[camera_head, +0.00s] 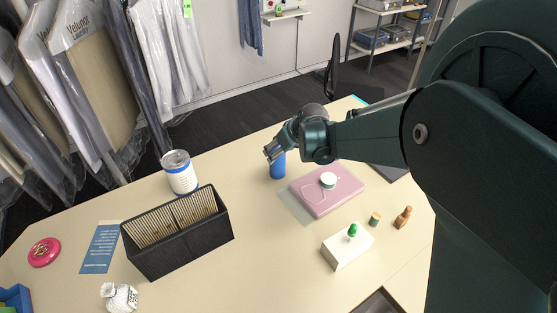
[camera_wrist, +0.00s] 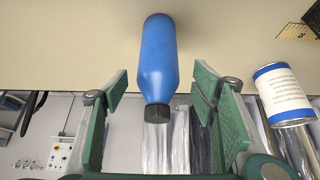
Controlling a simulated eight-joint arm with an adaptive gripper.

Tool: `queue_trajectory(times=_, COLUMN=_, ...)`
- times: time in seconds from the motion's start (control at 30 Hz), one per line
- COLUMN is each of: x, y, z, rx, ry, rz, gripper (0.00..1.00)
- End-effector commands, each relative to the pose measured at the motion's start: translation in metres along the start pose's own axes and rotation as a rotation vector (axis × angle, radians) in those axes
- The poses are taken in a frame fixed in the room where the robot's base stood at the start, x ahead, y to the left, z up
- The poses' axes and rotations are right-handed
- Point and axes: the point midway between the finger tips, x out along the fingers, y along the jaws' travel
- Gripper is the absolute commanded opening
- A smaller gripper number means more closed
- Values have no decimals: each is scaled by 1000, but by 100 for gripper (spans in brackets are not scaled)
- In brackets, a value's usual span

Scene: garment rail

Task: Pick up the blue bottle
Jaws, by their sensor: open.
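The blue bottle (camera_head: 278,168) stands upright on the table, partly hidden by my gripper in the head view. In the wrist view the blue bottle (camera_wrist: 158,62) shows whole, with a ribbed black cap (camera_wrist: 157,113). My gripper (camera_head: 272,152) is at the bottle's top in the head view. In the wrist view my gripper (camera_wrist: 161,100) is open, with one green finger pad on each side of the bottle's cap end. Gaps show between the pads and the bottle.
A white and blue can (camera_head: 180,174) and a black box of cards (camera_head: 180,238) stand left of the bottle. A pink book (camera_head: 335,196) with a white round item lies to its right. Bagged garments (camera_head: 90,60) hang behind the table (camera_head: 250,245). The table's front middle is clear.

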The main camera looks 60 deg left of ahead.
Motion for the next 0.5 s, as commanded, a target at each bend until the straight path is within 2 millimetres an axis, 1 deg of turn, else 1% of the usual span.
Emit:
queue_trajectory(times=0.27, x=2, y=0, z=0, rx=0, ry=0, rz=0, gripper=58)
queue_trajectory(times=0.5, x=17, y=2, z=-1, rx=0, ry=0, rz=0, gripper=58)
